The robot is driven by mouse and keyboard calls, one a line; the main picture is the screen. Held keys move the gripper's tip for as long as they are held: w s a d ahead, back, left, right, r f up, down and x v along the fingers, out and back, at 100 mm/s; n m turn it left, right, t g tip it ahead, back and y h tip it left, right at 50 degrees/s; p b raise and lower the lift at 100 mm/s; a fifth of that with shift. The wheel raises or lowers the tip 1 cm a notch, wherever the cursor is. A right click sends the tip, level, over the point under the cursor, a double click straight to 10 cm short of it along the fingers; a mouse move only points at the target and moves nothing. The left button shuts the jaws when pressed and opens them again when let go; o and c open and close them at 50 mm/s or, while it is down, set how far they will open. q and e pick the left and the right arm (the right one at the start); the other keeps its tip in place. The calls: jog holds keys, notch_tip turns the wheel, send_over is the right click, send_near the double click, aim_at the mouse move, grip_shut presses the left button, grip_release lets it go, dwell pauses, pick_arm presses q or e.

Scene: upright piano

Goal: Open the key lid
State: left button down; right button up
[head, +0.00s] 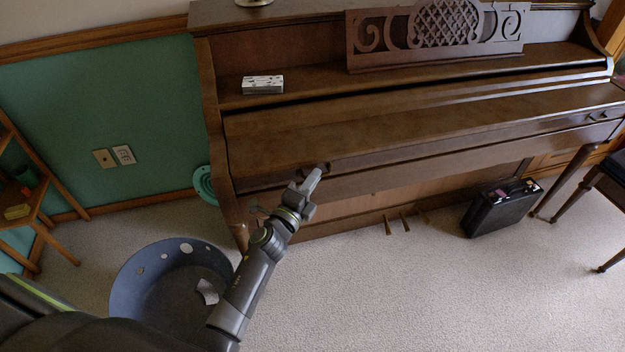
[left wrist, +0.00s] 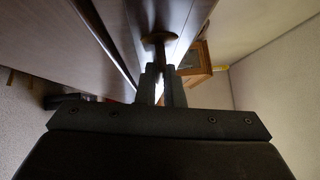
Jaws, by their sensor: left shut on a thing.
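The key lid (head: 400,121) of the brown upright piano lies closed across the front. It has a small knob (head: 326,167) on the left part of its front edge and another knob (head: 604,115) at the far right. My left gripper (head: 315,174) is at the left knob. In the left wrist view, the fingers (left wrist: 162,82) are shut on the knob (left wrist: 158,38), which is partly hidden by them. The keys are hidden under the lid. My right gripper is not in view.
A small white patterned box (head: 262,85) sits on the piano's ledge above the lid. A music stand (head: 437,36) stands behind. A blue-grey bin (head: 135,290) is beside my left arm. A black case (head: 501,207) and a stool (head: 612,185) are at the right. Carpet is clear between.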

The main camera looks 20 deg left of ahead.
aim_at(297, 114)
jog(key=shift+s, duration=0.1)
